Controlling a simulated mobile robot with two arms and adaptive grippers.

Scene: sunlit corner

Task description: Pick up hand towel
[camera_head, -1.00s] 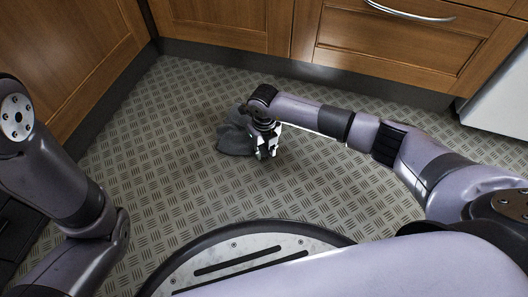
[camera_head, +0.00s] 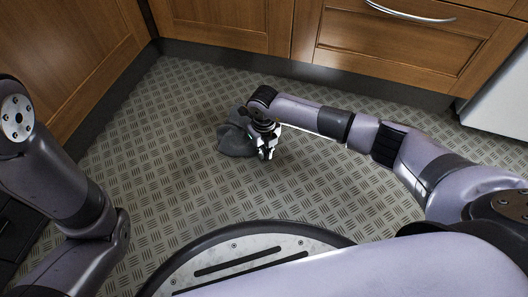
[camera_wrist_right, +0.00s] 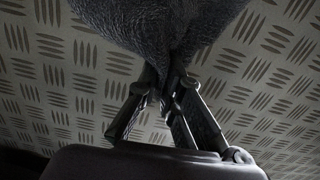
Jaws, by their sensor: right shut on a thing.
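The hand towel (camera_head: 236,138) is a dark grey crumpled cloth on the patterned floor, left of my right gripper in the head view. It also shows at the top of the right wrist view (camera_wrist_right: 155,28), where it narrows into a pinch between the fingertips. My right gripper (camera_head: 267,148) is down at floor level and shut on the towel; the fingers also show in the right wrist view (camera_wrist_right: 170,92). Part of the towel is hidden behind the wrist in the head view. My left arm shows at the left edge, but its gripper is out of the picture.
Wooden cabinets (camera_head: 225,22) with a dark plinth stand behind, and another cabinet (camera_head: 70,60) closes the left side. A white appliance (camera_head: 500,95) stands at the right. The patterned floor (camera_head: 150,150) around the towel is clear.

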